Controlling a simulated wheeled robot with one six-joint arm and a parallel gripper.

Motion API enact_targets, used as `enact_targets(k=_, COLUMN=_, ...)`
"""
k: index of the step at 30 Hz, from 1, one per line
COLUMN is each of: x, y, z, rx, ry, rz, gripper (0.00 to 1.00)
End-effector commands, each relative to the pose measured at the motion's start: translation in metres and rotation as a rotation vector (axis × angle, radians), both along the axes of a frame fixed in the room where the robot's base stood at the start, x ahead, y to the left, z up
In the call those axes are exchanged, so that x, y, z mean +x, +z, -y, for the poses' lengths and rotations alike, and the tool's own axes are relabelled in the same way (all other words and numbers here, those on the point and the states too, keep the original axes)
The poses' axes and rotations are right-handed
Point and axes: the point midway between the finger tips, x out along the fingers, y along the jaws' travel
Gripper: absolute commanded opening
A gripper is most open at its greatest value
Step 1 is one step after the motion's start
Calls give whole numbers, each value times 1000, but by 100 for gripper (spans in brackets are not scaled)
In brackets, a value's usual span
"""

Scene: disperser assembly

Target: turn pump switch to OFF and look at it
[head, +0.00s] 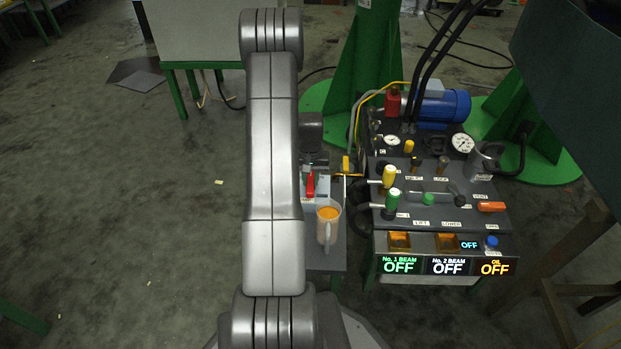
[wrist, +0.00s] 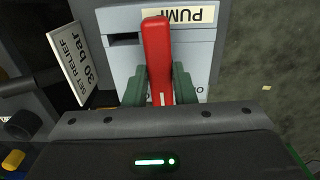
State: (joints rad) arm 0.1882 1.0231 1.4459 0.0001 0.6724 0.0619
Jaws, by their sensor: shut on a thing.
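The pump switch is a grey box (wrist: 197,50) with a red lever (wrist: 156,48) and a label (wrist: 185,15) reading PUMP, upside down in the wrist view. My gripper (wrist: 160,85) has its green fingers on both sides of the red lever and is shut on it. The lever lies nearly upright in the picture, its far end reaching the label. Any ON or OFF mark on the switch is hidden or cut off. In the head view the red lever (head: 310,185) shows just right of my arm, with part of the box behind it.
An orange-filled mug (head: 327,224) stands close below the switch. The control panel (head: 440,215) with levers and gauges is to the right; its displays (head: 447,266) read OFF. A "SET RELIEF 30 bar" sign (wrist: 78,62) stands beside the box.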

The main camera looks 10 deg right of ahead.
Motion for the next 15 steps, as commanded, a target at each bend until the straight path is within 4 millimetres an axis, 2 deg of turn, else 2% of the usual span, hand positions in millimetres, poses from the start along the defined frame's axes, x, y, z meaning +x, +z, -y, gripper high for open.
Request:
enact_targets(k=8, x=0, y=1, z=0, rx=0, ry=155, rz=-1, gripper=1)
enact_targets(k=15, x=0, y=1, z=0, rx=0, ry=374, rz=-1, gripper=1)
